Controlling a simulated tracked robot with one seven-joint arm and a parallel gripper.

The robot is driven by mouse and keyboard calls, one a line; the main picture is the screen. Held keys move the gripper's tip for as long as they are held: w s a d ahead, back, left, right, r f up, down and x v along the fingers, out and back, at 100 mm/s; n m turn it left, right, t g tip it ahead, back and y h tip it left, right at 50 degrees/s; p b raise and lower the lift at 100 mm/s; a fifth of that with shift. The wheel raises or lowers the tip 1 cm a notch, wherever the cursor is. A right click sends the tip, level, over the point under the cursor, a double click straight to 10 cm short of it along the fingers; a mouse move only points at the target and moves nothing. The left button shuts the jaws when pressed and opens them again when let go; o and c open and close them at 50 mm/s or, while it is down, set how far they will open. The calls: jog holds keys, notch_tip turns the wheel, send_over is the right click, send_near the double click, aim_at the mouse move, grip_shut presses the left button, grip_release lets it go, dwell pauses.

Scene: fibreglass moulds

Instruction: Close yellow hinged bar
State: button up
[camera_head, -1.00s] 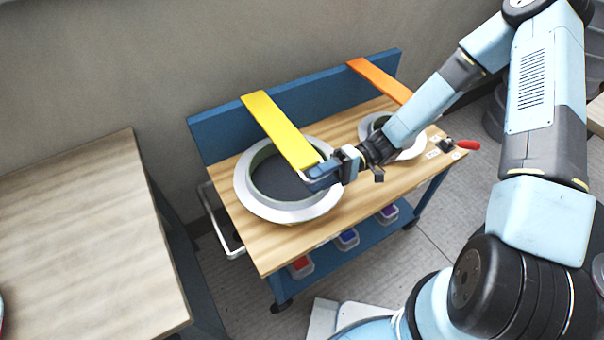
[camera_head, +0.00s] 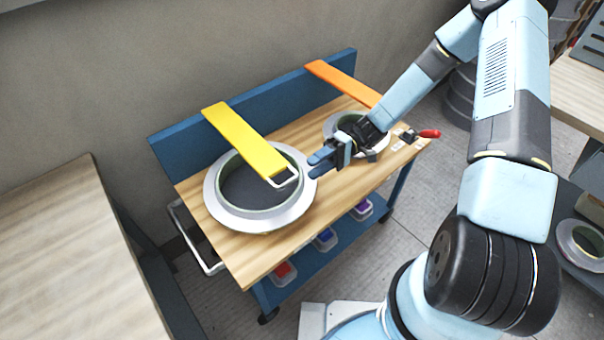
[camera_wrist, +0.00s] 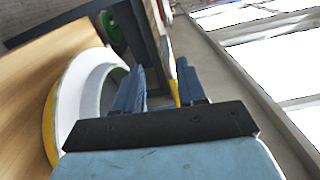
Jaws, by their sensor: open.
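The yellow hinged bar (camera_head: 243,140) runs from the blue back panel of the workbench out over the large round mould (camera_head: 222,213). Its near end, with a white loop handle (camera_head: 287,179), lies over the right part of the mould's opening. I cannot tell if the bar touches the rim. My gripper (camera_head: 313,160) is just right of the bar's near end, apart from it, open and empty. In the wrist view my fingers (camera_wrist: 158,85) stand apart, with the pale mould ring (camera_wrist: 80,90) to their left. A thin yellow strip (camera_wrist: 173,88) shows between the fingers.
A red-handled tool (camera_head: 428,133) lies at the bench's right end. Bins (camera_head: 325,239) sit on the lower shelf. A wooden table (camera_head: 60,250) stands at left.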

jog(key=shift+v, duration=1.45)
jog(key=s+d+r+m+t+h, duration=0.1)
jog(key=d+r+m+t+h, duration=0.1)
jog(key=d+r+t+h, duration=0.5)
jog(key=d+r+m+t+h, duration=0.1)
jog(key=d+r+t+h, duration=0.15)
jog(key=d+r, duration=0.65)
jog(key=s+d+r+m+t+h, duration=0.1)
jog(key=s+d+r+m+t, duration=0.1)
jog(key=r, duration=0.7)
jog(key=s+d+r+m+t+h, duration=0.2)
jog(key=s+r+t, duration=0.4)
jog(key=s+r, duration=0.3)
jog(key=shift+s+d+r+m+t, duration=0.2)
jog(key=shift+d+r+m+t, duration=0.25)
jog(key=shift+d+r, duration=0.4)
jog(key=shift+d+f+h, duration=0.1)
jog(key=shift+f+h, duration=0.05)
jog(key=shift+h, duration=0.1)
